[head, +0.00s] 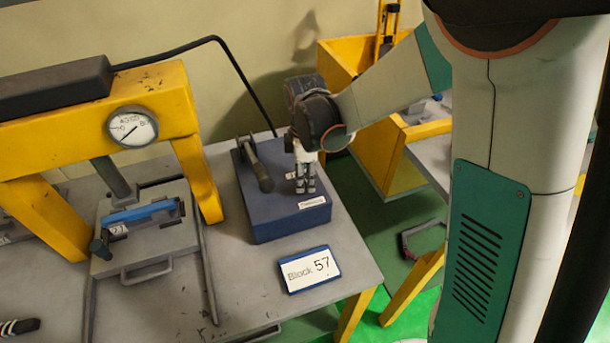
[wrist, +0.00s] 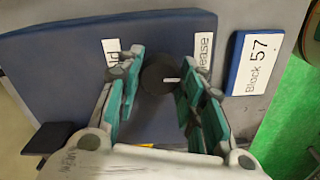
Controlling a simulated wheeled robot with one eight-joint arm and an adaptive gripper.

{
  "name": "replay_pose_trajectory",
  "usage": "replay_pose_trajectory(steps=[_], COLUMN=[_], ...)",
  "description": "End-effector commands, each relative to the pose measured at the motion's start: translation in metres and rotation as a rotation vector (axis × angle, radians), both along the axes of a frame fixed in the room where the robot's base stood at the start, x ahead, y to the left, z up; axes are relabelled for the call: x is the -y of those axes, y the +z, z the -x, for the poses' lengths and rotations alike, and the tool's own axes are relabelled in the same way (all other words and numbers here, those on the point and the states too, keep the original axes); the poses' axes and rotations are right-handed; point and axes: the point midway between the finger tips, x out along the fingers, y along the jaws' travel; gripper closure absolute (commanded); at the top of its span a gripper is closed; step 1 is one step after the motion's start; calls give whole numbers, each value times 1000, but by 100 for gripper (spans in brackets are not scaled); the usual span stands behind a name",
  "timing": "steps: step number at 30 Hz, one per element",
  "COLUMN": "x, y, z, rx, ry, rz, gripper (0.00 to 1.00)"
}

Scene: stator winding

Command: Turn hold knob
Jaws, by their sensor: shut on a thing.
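The knob (wrist: 158,88) is a dark round dial with a short white mark on top, set on the blue box (wrist: 60,62). In the wrist view the white mark lies right of its middle, on the side of a label ending in "lease" (wrist: 203,55). A label ending in "ld" (wrist: 112,58) is on the other side, partly covered by a finger. My gripper (wrist: 160,74) is shut on the knob, with one green-padded finger on each side. In the head view my gripper (head: 306,188) points down onto the blue box (head: 270,222) and hides the knob.
A dark lever (head: 256,166) rises from the box left of my gripper. A "Block 57" sign (head: 311,269) lies in front. A yellow press with a gauge (head: 132,127) stands at left. A yellow bin (head: 345,60) is behind.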

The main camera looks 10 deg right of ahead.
Motion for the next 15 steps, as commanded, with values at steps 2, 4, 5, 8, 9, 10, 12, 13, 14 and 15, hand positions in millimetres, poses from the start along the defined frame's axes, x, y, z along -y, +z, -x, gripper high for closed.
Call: replay_pose_trajectory(steps=[2,4,5,8,9,10,12,13,14,15], x=[0,0,0,0,0,0,0,0,0,0], y=[0,0,0,0,0,0,0,0,0,0], z=[-1,-1,-1,-1,-1,-1,-1,-1,-1,-1], rx=[1,1,1,1,1,1,1,1,1,1], ry=[22,37,42,51,53,54,55,56,55,55], rz=[-1,-1,-1,-1,-1,-1,-1,-1,-1,-1], gripper=[89,89,89,89,89,89,89,89,89,89])
